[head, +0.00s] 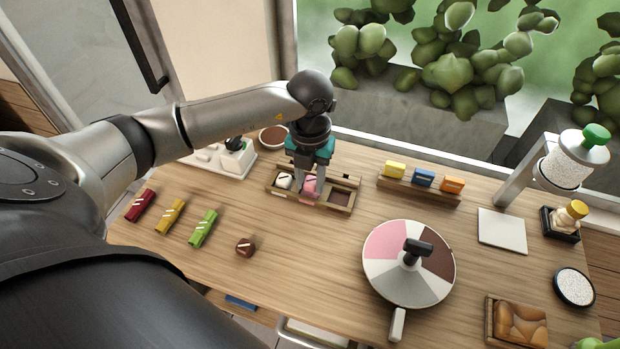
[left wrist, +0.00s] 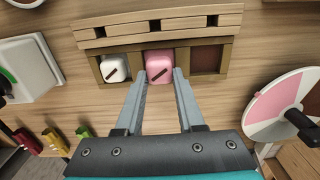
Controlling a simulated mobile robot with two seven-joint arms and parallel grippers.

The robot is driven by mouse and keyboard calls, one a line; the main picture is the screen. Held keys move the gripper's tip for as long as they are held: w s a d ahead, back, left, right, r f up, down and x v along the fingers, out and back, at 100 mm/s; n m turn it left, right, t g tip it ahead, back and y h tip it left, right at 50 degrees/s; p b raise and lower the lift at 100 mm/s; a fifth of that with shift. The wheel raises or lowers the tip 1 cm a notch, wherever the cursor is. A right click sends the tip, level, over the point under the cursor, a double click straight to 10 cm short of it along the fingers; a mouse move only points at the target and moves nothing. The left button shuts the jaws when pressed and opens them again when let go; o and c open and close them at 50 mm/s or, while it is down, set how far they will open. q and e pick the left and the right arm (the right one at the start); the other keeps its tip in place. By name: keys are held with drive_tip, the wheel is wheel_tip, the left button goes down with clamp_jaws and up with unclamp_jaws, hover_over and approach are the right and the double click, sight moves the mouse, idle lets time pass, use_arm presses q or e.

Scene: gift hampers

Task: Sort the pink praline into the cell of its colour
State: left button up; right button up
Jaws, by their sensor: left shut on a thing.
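The pink praline (head: 310,187) is a small pink block with a dark stripe on top, as the left wrist view shows (left wrist: 159,66). My left gripper (head: 308,189) points down and is shut on it, one finger on each side. The praline is at the middle cell of the wooden sorting box (head: 339,207); I cannot tell whether it touches the cell floor. A white praline (head: 284,181) sits in the left cell, also seen in the left wrist view (left wrist: 114,69). The right cell (left wrist: 207,60) is brown and empty. My right gripper is not in view.
A brown praline (head: 245,247) lies on the table in front. A turntable (head: 381,267) with coloured sectors stands right of centre. Red, yellow and green wrapped bars (head: 171,217) lie at left. A rack with coloured blocks (head: 419,187) stands right of the box. Table between is clear.

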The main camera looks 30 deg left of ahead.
use_arm(q)
drive_tip(key=shift+f+b, duration=0.3)
drive_tip(key=shift+f, duration=0.1)
idle(0.8)
drive_tip(key=shift+r, duration=0.1)
idle(0.4)
drive_tip(key=o, duration=1)
wheel_tip(320, 180, up, 15)
drive_tip(key=shift+r+p, duration=0.15)
drive_tip(key=shift+p, duration=0.95)
drive_tip(key=shift+s, duration=0.1)
